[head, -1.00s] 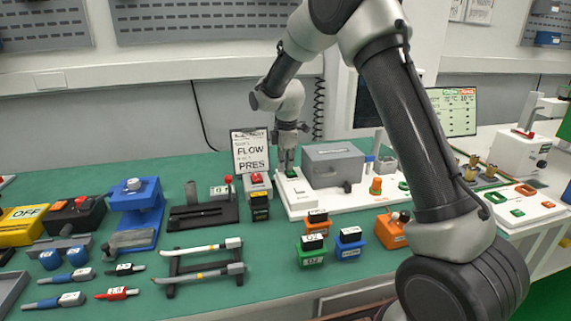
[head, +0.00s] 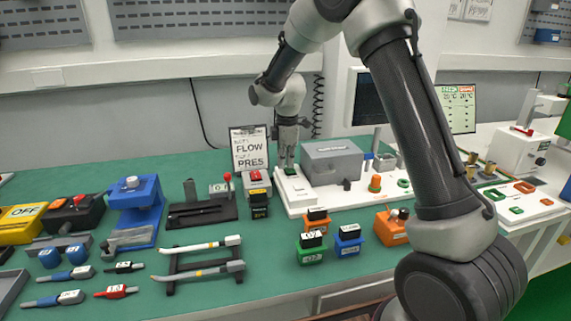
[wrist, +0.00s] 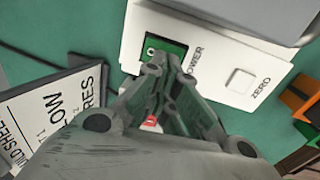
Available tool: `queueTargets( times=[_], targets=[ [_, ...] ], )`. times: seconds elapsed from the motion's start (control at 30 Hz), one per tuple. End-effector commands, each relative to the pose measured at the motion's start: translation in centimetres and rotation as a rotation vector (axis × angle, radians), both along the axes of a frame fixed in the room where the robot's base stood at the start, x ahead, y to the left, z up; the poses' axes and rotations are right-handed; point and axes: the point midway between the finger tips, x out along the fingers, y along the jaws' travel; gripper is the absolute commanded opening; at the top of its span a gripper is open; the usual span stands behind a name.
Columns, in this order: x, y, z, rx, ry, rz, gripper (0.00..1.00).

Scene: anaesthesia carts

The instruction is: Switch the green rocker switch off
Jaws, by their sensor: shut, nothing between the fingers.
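The green rocker switch (wrist: 163,52) sits at one end of a white panel (wrist: 215,42) marked POWER and ZERO in the wrist view. In the head view the green switch (head: 291,171) shows at the back left of the white base, beside a grey box. My gripper (head: 287,166) is shut and empty, pointing down right at the switch. In the wrist view my gripper's fingers (wrist: 168,72) cover the switch's near edge. I cannot tell whether the fingertips touch it or which way the rocker is tilted.
A clipboard sheet (head: 249,149) stands just left of my gripper. The grey box (head: 332,163) stands close on the right. A square white ZERO button (wrist: 240,81) is on the same panel. Orange, green and blue blocks stand in front.

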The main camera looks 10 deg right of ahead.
Motion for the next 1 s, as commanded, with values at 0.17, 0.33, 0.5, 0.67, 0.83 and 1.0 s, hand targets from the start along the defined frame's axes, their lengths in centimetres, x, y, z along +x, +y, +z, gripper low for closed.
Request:
queueTargets(
  times=[0.17,0.33,0.5,0.67,0.83,1.0],
  targets=[
    [-0.3,0.1,3.5,0.002,-0.005,0.0,0.0],
    [-0.8,0.1,7.1,0.002,-0.005,0.0,0.0],
    [-1.1,0.0,9.7,0.001,-0.002,0.0,0.0],
    [-1.3,0.0,10.8,0.001,-0.001,0.0,0.0],
    [-1.3,0.0,11.0,0.0,-0.001,0.0,0.0],
    [-1.3,0.0,10.9,0.0,-0.001,-0.002,0.0]
  ],
)
